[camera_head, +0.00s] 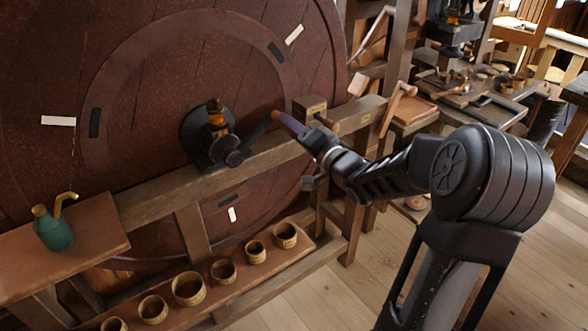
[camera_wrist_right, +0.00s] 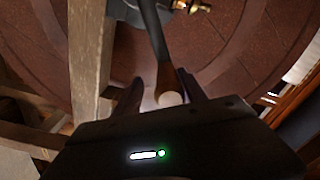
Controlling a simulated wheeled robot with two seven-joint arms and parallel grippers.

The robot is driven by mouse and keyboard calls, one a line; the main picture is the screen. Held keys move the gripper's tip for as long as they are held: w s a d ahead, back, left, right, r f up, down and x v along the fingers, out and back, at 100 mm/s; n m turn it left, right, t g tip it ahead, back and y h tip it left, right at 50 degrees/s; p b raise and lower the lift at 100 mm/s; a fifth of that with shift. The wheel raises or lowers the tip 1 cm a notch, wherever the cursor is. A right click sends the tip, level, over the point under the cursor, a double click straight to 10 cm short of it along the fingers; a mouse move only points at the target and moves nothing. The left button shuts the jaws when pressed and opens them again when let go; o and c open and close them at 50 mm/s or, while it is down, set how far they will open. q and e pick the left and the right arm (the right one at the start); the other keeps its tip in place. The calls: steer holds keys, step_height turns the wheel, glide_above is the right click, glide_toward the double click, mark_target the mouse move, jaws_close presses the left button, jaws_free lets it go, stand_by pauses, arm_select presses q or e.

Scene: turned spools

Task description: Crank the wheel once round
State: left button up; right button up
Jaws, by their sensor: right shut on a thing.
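The large dark red wheel (camera_head: 140,90) stands upright in a wooden frame, with white and black marks on its face. Its hub (camera_head: 205,135) is black with a brass fitting on top. A dark crank arm (camera_head: 258,131) runs from the hub up to the right; it also shows in the right wrist view (camera_wrist_right: 153,35). My right gripper (camera_head: 290,124) is at the outer end of the crank arm. In the right wrist view the crank's round-ended wooden handle (camera_wrist_right: 170,98) sits between the fingers of my right gripper (camera_wrist_right: 162,92), which is shut on it. My left gripper is out of view.
A wooden beam (camera_head: 150,206) crosses in front of the wheel. A green oil can (camera_head: 54,234) stands on a board at left. Several small woven-looking cups (camera_head: 188,288) line a low shelf. A workbench (camera_head: 490,112) stands at back right. The floor at lower right is open.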

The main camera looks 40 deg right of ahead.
step_height(320, 180, down, 14)
steer(key=m+b, duration=0.1)
steer(key=m, duration=1)
steer(key=shift+f, duration=0.25)
steer(key=shift+w+d+r, duration=0.15)
steer(key=shift+d+r, duration=0.1)
steer(key=shift+r, duration=0.05)
steer(key=shift+d+r, duration=0.1)
steer(key=shift+d, duration=0.1)
steer(key=s+p, duration=0.1)
steer(key=s, duration=1)
steer(key=shift+a+f, duration=0.3)
steer(key=shift+a, duration=0.1)
